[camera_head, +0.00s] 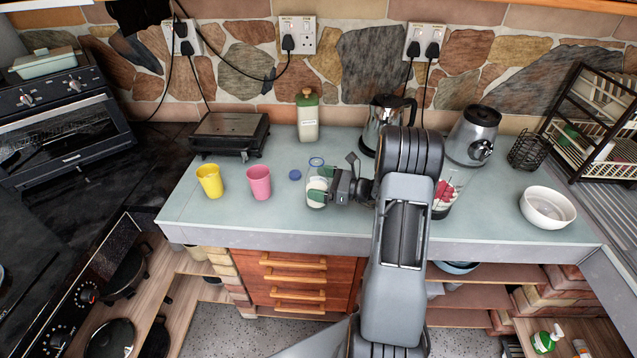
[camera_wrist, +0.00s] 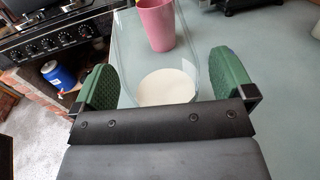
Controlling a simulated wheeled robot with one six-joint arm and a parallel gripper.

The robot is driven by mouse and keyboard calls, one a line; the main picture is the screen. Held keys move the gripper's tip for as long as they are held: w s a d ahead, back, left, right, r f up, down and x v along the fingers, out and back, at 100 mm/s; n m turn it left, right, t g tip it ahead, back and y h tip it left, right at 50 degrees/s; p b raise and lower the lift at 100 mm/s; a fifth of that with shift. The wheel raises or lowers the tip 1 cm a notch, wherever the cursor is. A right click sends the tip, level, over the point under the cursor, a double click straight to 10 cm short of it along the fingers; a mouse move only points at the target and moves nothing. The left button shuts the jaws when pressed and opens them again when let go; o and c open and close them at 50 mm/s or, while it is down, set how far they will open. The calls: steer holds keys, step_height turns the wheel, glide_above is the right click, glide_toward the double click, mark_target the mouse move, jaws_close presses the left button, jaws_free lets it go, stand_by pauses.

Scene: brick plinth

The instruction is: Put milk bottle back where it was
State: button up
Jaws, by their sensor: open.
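A clear glass vessel (camera_head: 316,188) with white contents low inside stands upright on the pale counter, left of my arm. My gripper (camera_head: 322,184) reaches it from the right. In the wrist view the vessel (camera_wrist: 165,85) is between the two green fingers of my gripper (camera_wrist: 165,78), with a small gap on each side, so the gripper is open around it. I cannot tell which of these two is the milk bottle.
A blue lid (camera_head: 295,175) lies left of the vessel. Pink (camera_head: 259,182) and yellow (camera_head: 210,181) cups stand further left. A grill (camera_head: 229,135), kettle (camera_head: 386,122) and blender base (camera_head: 473,135) line the back. A white bowl (camera_head: 547,206) is at right. Counter behind the vessel is clear.

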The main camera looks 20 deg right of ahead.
steer(key=shift+b+v, duration=0.75)
steer(key=shift+v, duration=2.75)
steer(key=shift+f, duration=0.1)
